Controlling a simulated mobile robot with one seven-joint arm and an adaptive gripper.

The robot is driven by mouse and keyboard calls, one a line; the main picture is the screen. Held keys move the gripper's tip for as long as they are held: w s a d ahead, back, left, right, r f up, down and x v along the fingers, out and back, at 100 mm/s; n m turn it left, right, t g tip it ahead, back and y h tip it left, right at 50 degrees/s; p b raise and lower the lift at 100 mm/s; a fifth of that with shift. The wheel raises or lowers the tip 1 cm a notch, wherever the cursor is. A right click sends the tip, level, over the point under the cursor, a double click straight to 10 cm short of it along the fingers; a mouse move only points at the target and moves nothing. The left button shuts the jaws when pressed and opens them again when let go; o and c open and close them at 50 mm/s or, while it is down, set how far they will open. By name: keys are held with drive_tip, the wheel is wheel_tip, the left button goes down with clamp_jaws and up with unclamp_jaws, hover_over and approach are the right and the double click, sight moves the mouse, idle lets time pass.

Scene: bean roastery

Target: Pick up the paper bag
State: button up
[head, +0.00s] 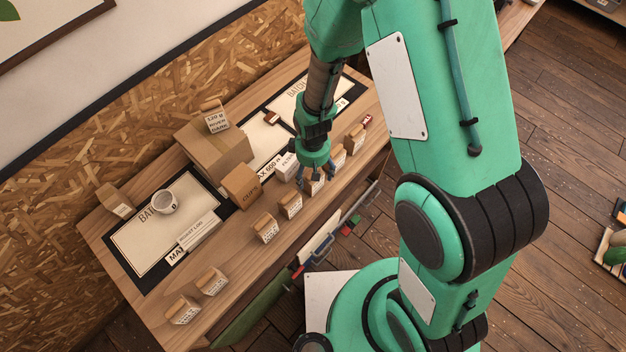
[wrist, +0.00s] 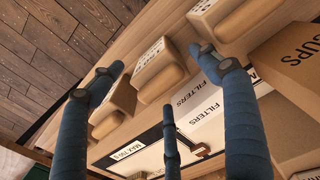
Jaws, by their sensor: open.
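Several small kraft paper bags with white labels stand in a row along the table's front side. My gripper (head: 316,179) points down over this row, its blue fingers spread around one paper bag (head: 312,186), which they partly hide. In the wrist view, my gripper (wrist: 160,66) is open, with that paper bag (wrist: 162,74) between the left and right fingertips. I cannot tell whether any finger touches it. A neighbouring bag (wrist: 120,98) lies close by the left finger, and another bag (wrist: 235,15) is just beyond the right fingertip.
A CUPS box (head: 241,186) and a white FILTERS box (head: 287,165) stand behind the row. A large carton (head: 213,150) carries another bag (head: 214,115). A mug (head: 164,203) stands on the left mat (head: 140,255). The table's front edge is close to the bags.

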drive_tip(key=shift+f, duration=2.55)
drive_tip(key=c, duration=1.6)
